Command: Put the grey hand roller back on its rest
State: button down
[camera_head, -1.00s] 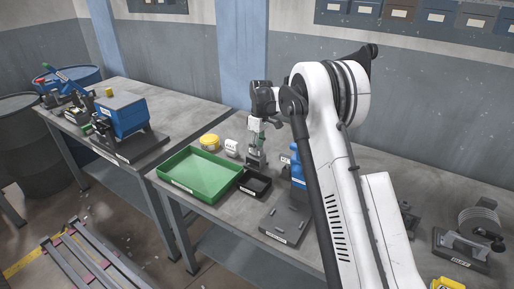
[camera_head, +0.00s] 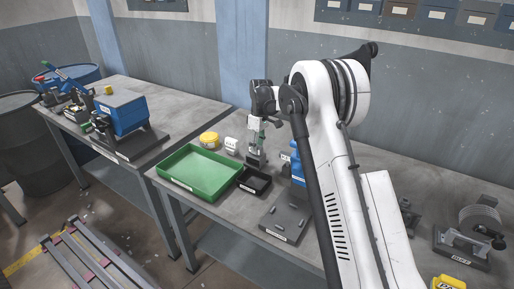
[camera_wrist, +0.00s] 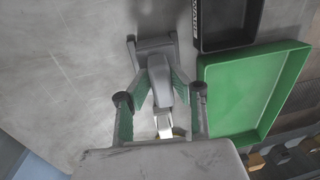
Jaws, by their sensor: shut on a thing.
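My gripper (camera_wrist: 159,86) has its green-padded fingers on both sides of a grey piece, the grey hand roller (camera_wrist: 160,76), in the wrist view. The fingers are shut on it. A wider grey crosspiece with two prongs (camera_wrist: 152,44) shows just beyond it; I cannot tell whether this is part of the roller or of its rest. In the head view my gripper (camera_head: 262,130) points down over a small dark stand with a white label (camera_head: 256,159), which looks like the rest. Whether the roller touches the rest is unclear.
A green tray (camera_head: 163,174) and a small black tray (camera_head: 257,192) stand close by. A yellow-lidded tub (camera_head: 209,140) and a white container (camera_head: 231,145) are to the left. A blue device (camera_head: 297,165) and a grey plate (camera_head: 284,216) are to the right.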

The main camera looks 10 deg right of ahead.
jog(key=shift+f, duration=0.1)
jog(key=c, duration=1.5)
grip_release()
jog(key=shift+o, duration=0.2)
notch_tip(320, 180, up, 11)
jog(key=s+r+m+t, duration=0.2)
jog(key=s+r, duration=0.8)
jog(key=r, duration=0.2)
jog(key=s+r+m+t, duration=0.3)
jog(key=s+m+t, duration=0.15)
jog(key=s, duration=2.15)
jog(key=s+f+m+t+h, duration=0.1)
jog(key=s+f+m, duration=0.1)
jog(key=s+f, duration=0.5)
jog(key=s, duration=0.4)
jog(key=shift+s+f+t, duration=0.3)
jog(key=shift+t, duration=0.05)
